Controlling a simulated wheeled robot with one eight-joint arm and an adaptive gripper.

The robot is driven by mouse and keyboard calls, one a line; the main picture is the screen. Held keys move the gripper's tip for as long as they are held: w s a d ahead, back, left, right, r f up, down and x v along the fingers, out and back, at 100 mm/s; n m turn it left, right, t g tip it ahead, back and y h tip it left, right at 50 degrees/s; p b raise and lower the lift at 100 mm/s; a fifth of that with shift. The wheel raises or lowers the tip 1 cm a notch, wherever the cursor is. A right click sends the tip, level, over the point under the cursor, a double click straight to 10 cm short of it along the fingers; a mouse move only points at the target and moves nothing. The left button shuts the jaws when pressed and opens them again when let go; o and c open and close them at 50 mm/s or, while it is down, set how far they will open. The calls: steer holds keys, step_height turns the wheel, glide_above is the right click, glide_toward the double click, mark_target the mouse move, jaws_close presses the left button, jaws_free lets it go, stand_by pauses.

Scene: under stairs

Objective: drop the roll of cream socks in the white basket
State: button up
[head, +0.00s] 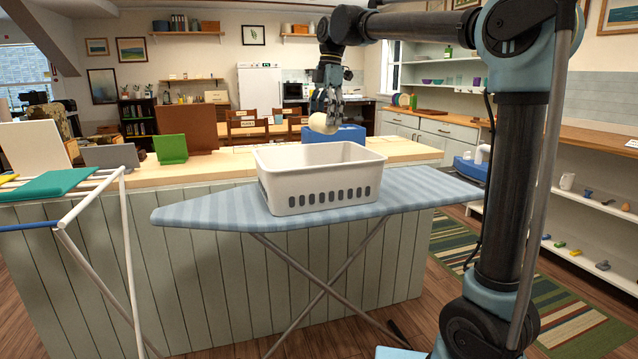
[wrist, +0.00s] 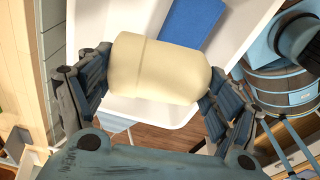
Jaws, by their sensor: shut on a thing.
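The roll of cream socks (head: 323,124) is held in my gripper (head: 326,112), above the white basket and toward its far side in the head view. In the wrist view the cream roll (wrist: 160,68) lies between both fingers of my gripper (wrist: 158,82), which touch its two ends. The white basket (head: 319,184) stands upright on the ironing board. In the wrist view the basket (wrist: 140,107) shows below and behind the roll, with a blue folded thing (wrist: 192,27) inside it. The head view hides the basket's floor.
The ironing board (head: 220,206) has a blue striped cover and crossed legs. A wooden-topped counter (head: 225,163) stands behind it. A blue box (head: 345,134) is on the counter behind the basket. A white drying rack (head: 125,240) with a green cloth (head: 45,185) stands at left. An iron (head: 470,167) is at the board's right end.

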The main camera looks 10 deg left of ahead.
steer(key=f, duration=0.2)
steer(key=shift+a+f+n, duration=0.35)
steer(key=shift+f+n, duration=0.05)
steer(key=shift+f, duration=2.65)
steer(key=o, duration=1.4)
steer(key=shift+o, duration=0.2)
steer(key=r, duration=0.8)
steer(key=w+d+r, duration=0.1)
steer(key=r, duration=0.2)
steer(key=shift+r, duration=0.4)
